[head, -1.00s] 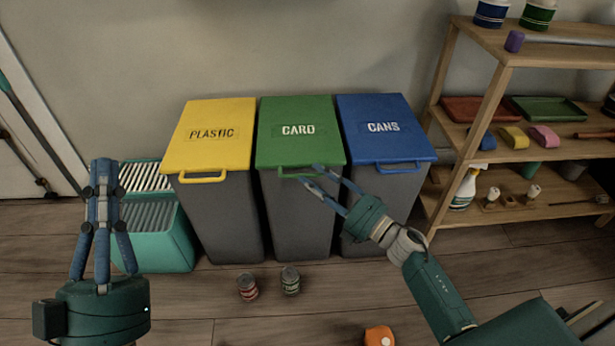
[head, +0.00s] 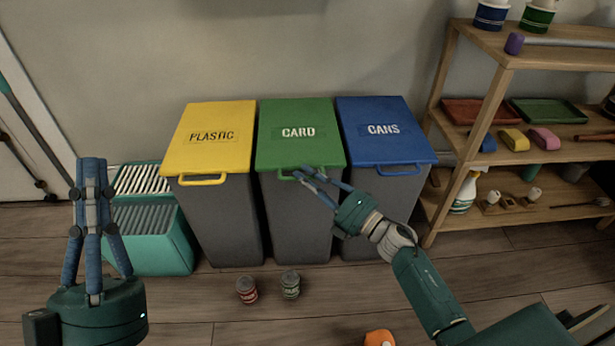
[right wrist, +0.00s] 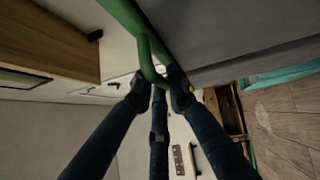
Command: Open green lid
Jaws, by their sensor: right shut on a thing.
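The green lid (head: 300,132) marked CARD lies closed on the middle grey bin (head: 297,220). Its green handle (head: 285,177) sticks out at the lid's front edge. My right gripper (head: 303,174) is at this handle, and in the right wrist view its fingertips (right wrist: 160,82) are shut on the green handle (right wrist: 150,62). The fingers hide part of the handle in the head view. My left gripper (head: 92,165) points up at the left, away from the bins, holding nothing visible; its fingers come together at the top.
A yellow PLASTIC lid (head: 210,137) and a blue CANS lid (head: 384,130) are close on either side. Two cans, one red (head: 246,289) and one green (head: 290,284), stand on the floor in front. A teal crate (head: 160,240) is left, a wooden shelf (head: 520,55) right.

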